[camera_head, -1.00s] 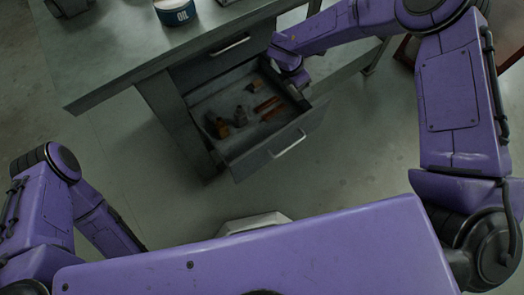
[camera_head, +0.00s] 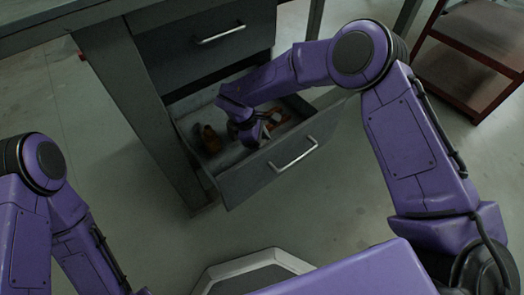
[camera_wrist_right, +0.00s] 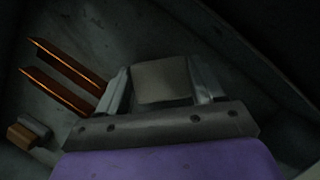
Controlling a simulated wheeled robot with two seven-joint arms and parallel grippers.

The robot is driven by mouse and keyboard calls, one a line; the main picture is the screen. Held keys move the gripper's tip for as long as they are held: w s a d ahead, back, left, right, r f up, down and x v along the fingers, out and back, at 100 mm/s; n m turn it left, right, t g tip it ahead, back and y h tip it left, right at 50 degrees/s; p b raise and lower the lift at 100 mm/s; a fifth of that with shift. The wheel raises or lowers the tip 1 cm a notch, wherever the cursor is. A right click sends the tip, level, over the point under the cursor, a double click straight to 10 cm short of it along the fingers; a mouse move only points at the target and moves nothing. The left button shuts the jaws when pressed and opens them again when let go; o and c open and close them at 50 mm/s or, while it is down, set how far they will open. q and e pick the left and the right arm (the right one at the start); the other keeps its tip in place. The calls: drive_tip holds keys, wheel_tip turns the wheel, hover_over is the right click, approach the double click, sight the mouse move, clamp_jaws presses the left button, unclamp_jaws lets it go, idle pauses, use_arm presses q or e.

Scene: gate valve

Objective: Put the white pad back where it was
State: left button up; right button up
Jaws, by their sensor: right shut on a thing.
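A pale grey-looking square pad (camera_wrist_right: 162,80), which I take to be the white pad in dim light, sits between the two fingers of my right gripper (camera_wrist_right: 160,85) in the right wrist view. The gripper is shut on it. In the head view my right gripper (camera_head: 257,138) reaches down into the open drawer (camera_head: 265,178), and the arm hides much of the inside. I cannot tell whether the pad touches the drawer floor. My left gripper is out of view; only the left arm shows at the lower left.
Two orange-brown bars (camera_wrist_right: 62,78) lie left of the pad on the drawer floor. A small tan block (camera_wrist_right: 22,136) lies near them. Brown parts (camera_head: 210,140) are at the drawer's left. A shut drawer (camera_head: 215,45) is above. A red shelf rack (camera_head: 470,62) stands at the right.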

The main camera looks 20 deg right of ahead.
drive_tip(key=shift+f, duration=0.7)
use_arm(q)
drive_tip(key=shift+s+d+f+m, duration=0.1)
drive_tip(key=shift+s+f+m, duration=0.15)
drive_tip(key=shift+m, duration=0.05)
use_arm(e)
drive_tip(key=shift+r, duration=0.1)
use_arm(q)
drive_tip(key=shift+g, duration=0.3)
use_arm(e)
drive_tip(key=shift+f, duration=0.2)
drive_tip(key=o, duration=1.1)
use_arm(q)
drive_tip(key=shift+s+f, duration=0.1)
use_arm(e)
drive_tip(key=shift+r, duration=0.1)
